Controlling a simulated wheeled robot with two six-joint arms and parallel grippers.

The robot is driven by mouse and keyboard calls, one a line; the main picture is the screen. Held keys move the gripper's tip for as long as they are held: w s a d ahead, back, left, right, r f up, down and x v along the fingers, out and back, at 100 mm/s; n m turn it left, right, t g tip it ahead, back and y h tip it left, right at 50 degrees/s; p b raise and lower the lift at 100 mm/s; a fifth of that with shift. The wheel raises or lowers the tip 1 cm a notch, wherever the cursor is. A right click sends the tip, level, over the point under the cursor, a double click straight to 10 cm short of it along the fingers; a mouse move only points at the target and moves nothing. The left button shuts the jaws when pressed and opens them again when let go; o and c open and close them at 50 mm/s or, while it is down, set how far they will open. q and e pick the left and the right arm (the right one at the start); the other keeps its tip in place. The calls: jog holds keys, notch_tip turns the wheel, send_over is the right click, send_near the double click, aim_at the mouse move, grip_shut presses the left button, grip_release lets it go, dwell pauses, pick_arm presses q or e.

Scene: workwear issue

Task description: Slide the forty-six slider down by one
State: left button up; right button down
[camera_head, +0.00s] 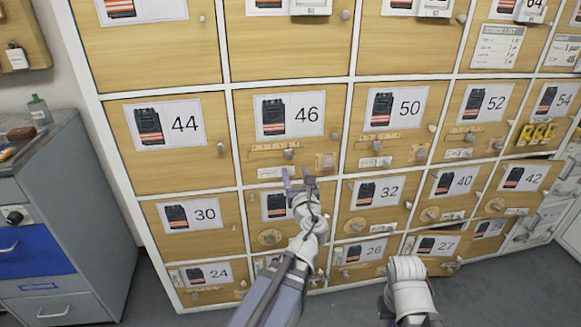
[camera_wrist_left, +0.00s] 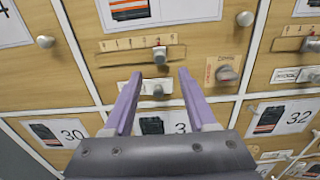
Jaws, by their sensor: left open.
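The 46 door (camera_head: 288,120) is a wooden locker front with a workwear picture card. Its slider knob (camera_head: 289,154) sits on a horizontal numbered strip; in the left wrist view the grey slider knob (camera_wrist_left: 159,54) is right of the strip's middle, and the digits are too small to read surely. My left gripper (camera_head: 299,178) is open and empty, just below and in front of the slider. In the left wrist view its purple fingers (camera_wrist_left: 160,85) point up toward the knob, which lies beyond the tips, apart from them. My right gripper is not visible.
A round dial (camera_wrist_left: 227,72) on a small plate sits right of the slider. A label with a small knob (camera_wrist_left: 158,90) lies below it, between my fingers. The 44, 50, 30 and 32 doors surround it. A grey cabinet (camera_head: 90,200) stands at the left.

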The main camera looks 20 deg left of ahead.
aim_at(290, 157)
pick_arm(q)
jog(key=shift+x, duration=3.9)
grip_shut()
